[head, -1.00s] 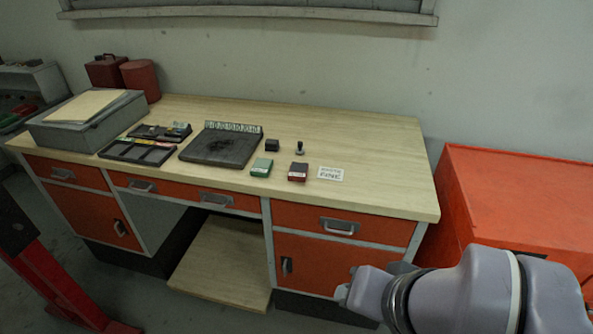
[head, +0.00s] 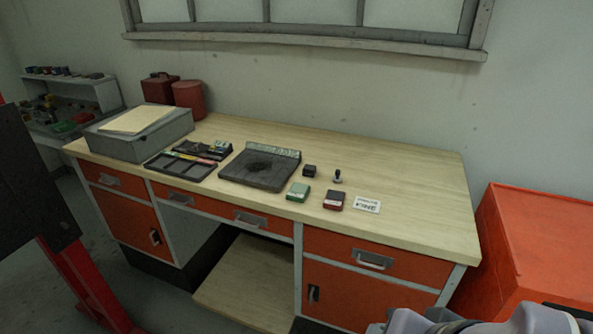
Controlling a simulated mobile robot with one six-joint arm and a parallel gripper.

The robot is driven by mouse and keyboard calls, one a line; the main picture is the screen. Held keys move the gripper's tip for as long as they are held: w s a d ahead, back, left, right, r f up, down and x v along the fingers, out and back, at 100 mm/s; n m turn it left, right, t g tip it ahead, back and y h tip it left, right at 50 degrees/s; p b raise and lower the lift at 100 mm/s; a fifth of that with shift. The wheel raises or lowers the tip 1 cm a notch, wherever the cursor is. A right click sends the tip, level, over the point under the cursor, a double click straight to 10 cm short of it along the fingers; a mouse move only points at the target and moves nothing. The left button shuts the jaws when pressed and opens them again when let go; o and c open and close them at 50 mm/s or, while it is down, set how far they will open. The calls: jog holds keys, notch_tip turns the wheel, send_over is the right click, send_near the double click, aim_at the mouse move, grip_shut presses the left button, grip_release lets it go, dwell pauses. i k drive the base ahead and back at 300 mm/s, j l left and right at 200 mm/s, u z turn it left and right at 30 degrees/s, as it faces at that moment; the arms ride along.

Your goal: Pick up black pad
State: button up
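A small black pad-like block (head: 309,171) lies on the wooden desk, right of a larger flat dark slab (head: 256,172) with a lettered strip along its back edge. A green pad (head: 298,192) and a dark red pad (head: 334,200) lie in front of the small black block. A small dark upright stamp (head: 337,177) stands to its right. Only the top of my grey arm shows at the bottom right edge, well in front of the desk. My gripper's fingers are out of the picture.
The desk (head: 420,205) is clear at its right end, apart from a small white lettered card (head: 366,204). A compartment tray (head: 180,167), a grey box (head: 140,137) and red containers stand left. An orange chest (head: 530,240) is at the right.

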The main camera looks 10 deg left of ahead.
aim_at(309, 170)
jog(key=i+j, duration=1.3)
jog(key=j, duration=0.2)
jog(key=i+j, duration=0.65)
jog(key=i+j+z, duration=0.05)
